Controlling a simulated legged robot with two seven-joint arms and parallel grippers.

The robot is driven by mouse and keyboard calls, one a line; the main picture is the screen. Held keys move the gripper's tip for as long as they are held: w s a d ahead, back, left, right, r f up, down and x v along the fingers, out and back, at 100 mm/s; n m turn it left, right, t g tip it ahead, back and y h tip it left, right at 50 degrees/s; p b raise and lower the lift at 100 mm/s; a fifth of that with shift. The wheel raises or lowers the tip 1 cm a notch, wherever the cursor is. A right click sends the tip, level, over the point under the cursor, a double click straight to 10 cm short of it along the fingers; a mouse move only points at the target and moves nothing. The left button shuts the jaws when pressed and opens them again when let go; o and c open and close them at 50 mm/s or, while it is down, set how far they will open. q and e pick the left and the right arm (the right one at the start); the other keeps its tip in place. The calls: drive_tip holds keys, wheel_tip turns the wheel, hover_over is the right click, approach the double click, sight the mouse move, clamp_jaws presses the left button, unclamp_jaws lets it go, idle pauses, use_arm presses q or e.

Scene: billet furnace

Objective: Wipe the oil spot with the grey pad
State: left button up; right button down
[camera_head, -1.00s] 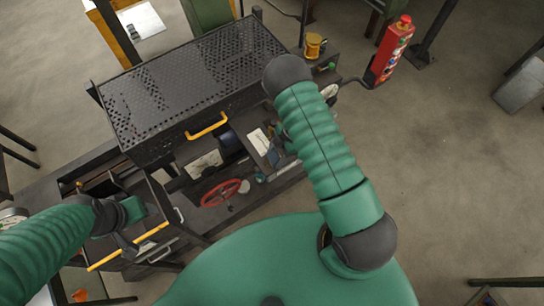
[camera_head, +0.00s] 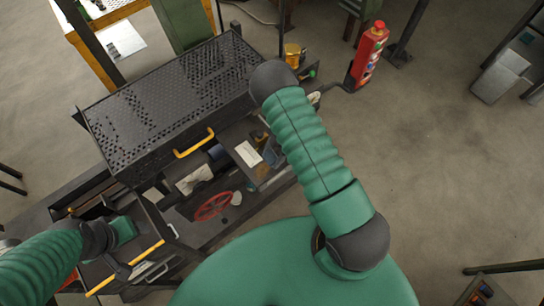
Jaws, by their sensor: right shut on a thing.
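My right arm reaches up from the bottom and bends at a dark elbow. Its gripper (camera_head: 271,153) is small and partly covered by the arm, low over the bench beside a white sheet. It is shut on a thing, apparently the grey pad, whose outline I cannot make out. I cannot pick out the oil spot for certain; the bench top under the right arm is largely hidden. My left gripper (camera_head: 118,268) is over the black open-topped drawer at the lower left. Its fingers are too dark to read.
A black perforated hood (camera_head: 170,95) with a yellow handle (camera_head: 194,143) stands over the bench. A red handwheel (camera_head: 212,206) is at the bench front. A red control box (camera_head: 368,54) stands at the back right. Open concrete floor (camera_head: 430,190) lies to the right.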

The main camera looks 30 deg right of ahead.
sight(270, 157)
wheel_tip(270, 157, up, 2)
drive_tip(key=shift+s+r, duration=0.1)
drive_tip(key=shift+s+a+r, duration=0.1)
drive_tip(key=shift+r, duration=0.05)
drive_tip(key=shift+r, duration=1.5)
drive_tip(key=shift+f, duration=0.1)
